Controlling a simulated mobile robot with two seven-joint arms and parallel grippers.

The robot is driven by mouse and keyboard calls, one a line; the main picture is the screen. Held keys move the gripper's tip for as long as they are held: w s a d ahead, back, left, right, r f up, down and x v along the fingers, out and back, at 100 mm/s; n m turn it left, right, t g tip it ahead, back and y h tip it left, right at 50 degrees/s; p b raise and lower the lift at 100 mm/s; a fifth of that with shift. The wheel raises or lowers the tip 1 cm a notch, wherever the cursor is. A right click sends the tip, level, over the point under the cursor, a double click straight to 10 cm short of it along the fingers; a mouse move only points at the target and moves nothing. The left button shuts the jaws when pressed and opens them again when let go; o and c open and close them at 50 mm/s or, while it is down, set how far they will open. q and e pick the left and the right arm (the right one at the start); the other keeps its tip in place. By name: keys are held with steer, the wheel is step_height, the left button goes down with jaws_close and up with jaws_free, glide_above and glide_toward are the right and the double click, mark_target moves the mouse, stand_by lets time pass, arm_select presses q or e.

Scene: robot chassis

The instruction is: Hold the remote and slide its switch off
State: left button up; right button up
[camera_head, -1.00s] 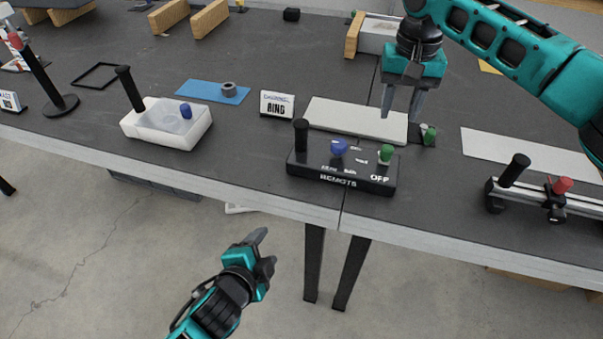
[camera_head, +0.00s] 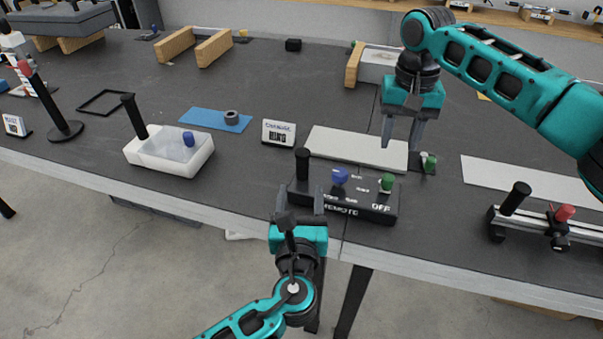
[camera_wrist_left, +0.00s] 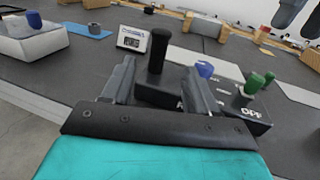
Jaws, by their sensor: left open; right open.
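The black remote box (camera_head: 362,213) lies near the table's front edge, with a black upright handle (camera_head: 302,165) at its left, a blue knob (camera_head: 339,176) in the middle and a green knob (camera_head: 387,182) at the right beside the "OFF" label. My left gripper (camera_head: 300,200) is open and empty at the front left of the remote, partly covering it. In the left wrist view its fingers (camera_wrist_left: 160,85) point toward the remote, with the black handle (camera_wrist_left: 158,50) showing between them, farther off. My right gripper (camera_head: 402,140) is open, pointing down above the table behind the remote, touching nothing I can make out.
Behind the remote lie a pale flat board (camera_head: 340,146) and a "RING" sign (camera_head: 278,133). A white tray (camera_head: 170,165) with a black handle stands at left. A rail slider with a red knob (camera_head: 565,212) stands at right. Dark tabletop is free between them.

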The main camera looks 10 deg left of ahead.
mark_target(302, 164)
arm_select(q)
steer(key=w, duration=0.3)
steer(key=w+a, duration=0.1)
steer(key=w, duration=0.6)
steer(key=shift+w+a, duration=0.35)
steer(key=shift+a, duration=0.05)
jaws_close()
stand_by(0.9)
